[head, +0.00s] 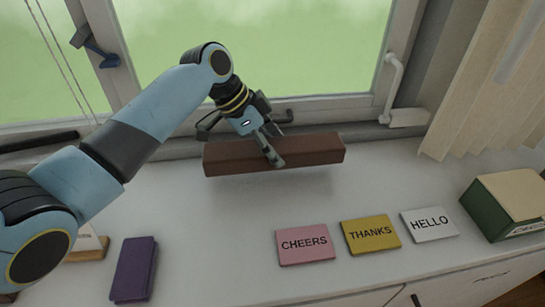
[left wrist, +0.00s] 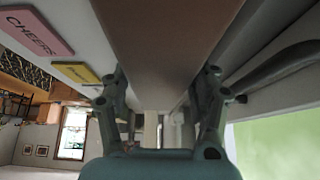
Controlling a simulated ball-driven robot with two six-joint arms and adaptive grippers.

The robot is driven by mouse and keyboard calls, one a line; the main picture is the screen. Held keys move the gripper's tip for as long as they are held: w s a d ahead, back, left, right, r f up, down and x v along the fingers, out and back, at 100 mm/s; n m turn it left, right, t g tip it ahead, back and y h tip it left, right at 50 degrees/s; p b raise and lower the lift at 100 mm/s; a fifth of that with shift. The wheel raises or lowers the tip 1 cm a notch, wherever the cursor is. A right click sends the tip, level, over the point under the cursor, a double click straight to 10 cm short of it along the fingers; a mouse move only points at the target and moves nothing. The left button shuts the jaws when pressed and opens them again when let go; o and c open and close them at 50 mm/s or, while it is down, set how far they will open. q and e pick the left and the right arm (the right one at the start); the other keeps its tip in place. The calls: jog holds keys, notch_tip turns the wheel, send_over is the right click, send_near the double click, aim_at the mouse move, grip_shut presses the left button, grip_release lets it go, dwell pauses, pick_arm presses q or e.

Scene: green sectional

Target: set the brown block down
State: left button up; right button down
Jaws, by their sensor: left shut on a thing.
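The brown block (head: 315,151) is a long bar lying crosswise in the head view, just in front of the window frame. A soft shadow shows under it on the white sill top, so it seems to be a little above the surface. In the left wrist view the block (left wrist: 165,35) runs away from the camera between the two fingers of the gripper (left wrist: 162,105). My right gripper is in neither view.
A pink CHEERS card (head: 304,245), a yellow THANKS card (head: 370,234) and a white HELLO card (head: 429,224) lie in front. A purple book (head: 134,269) lies at left, a green box (head: 508,205) at right.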

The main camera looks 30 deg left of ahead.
aim_at(245, 148)
pick_arm(q)
jog(key=shift+f, duration=2.05)
jog(key=shift+f, duration=0.1)
jog(key=o, duration=1.1)
jog(key=v, duration=1.1)
jog(key=shift+a+r, duration=0.15)
jog(key=shift+r, duration=0.1)
jog(key=shift+s+a+r, duration=0.1)
jog(key=shift+s+r, duration=0.1)
jog(key=shift+r, duration=0.15)
jog(key=shift+f, duration=0.1)
